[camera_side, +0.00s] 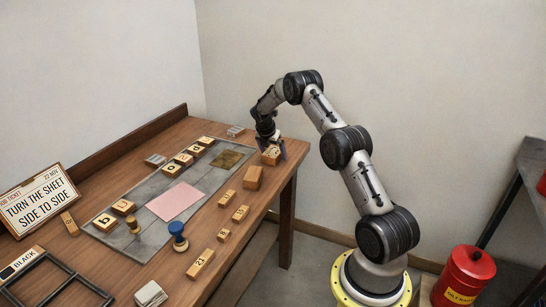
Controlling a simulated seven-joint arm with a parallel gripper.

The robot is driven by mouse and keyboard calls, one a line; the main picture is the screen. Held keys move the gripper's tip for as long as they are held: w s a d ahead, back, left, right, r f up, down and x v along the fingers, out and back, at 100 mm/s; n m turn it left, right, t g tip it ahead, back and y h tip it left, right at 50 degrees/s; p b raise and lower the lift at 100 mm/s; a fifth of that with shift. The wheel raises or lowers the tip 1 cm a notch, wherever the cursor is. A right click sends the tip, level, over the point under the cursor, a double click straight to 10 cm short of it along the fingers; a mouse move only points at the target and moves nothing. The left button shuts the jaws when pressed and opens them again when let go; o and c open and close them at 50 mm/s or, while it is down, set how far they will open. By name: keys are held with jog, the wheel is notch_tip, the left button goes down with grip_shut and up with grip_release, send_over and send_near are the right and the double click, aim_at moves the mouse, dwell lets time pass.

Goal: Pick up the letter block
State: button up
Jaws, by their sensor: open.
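My gripper (270,144) points down at the far right corner of the wooden table, its jaws open. A small wooden block (271,155) with a pale, marked top is right at the fingertips, with a dark finger beside it. I cannot tell whether the fingers touch it. Several wooden blocks with dark letters lie on the grey plate: a row at its far end, including one block (206,141), and a pair near its left end, including another block (104,222). Which one is the letter block is not clear from this view.
A plain wooden block (253,177) stands just in front of the gripper. A pink sheet (175,201) lies on the grey plate (159,246).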

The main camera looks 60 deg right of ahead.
jog(key=c, duration=1.4)
jog(key=shift+o, duration=0.2)
